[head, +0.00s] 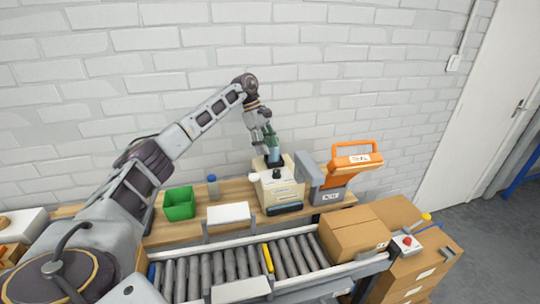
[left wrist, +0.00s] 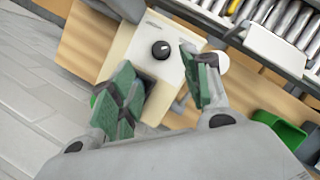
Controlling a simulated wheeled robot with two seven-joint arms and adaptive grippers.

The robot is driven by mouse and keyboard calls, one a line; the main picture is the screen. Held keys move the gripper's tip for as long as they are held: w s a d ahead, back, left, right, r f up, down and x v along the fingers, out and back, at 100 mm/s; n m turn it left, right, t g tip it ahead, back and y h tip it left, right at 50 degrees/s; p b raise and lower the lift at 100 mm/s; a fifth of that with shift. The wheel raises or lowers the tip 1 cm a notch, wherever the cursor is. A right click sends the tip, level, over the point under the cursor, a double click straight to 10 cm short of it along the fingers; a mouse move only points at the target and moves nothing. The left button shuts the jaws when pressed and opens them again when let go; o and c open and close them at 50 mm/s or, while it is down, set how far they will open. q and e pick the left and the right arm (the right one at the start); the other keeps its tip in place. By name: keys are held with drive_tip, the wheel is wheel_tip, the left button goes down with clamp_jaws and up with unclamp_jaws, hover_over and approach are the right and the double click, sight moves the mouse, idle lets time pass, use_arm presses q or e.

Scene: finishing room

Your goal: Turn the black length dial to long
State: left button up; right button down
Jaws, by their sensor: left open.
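The black length dial (left wrist: 160,49) is a round knob on the top face of a cream machine (left wrist: 124,48), with a small light mark on it. In the head view the cream machine (head: 285,193) stands on the wooden bench below my left gripper (head: 266,140). My left gripper (left wrist: 157,80) is open, its green-padded fingers apart and empty. In the left wrist view the dial shows beyond and between the fingertips, with no finger visibly touching it. The dial's setting cannot be read. My right gripper is not in view.
An orange-and-grey device (head: 345,170) stands right of the machine. A green bin (head: 179,203) and a blue-capped bottle (head: 212,187) stand left. A roller conveyor (head: 205,272) runs in front, with a cardboard box (head: 352,236) at its right end. A brick wall is behind.

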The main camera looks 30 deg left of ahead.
use_arm(q)
drive_tip(key=shift+v, duration=1.15)
drive_tip(key=shift+f, duration=0.1)
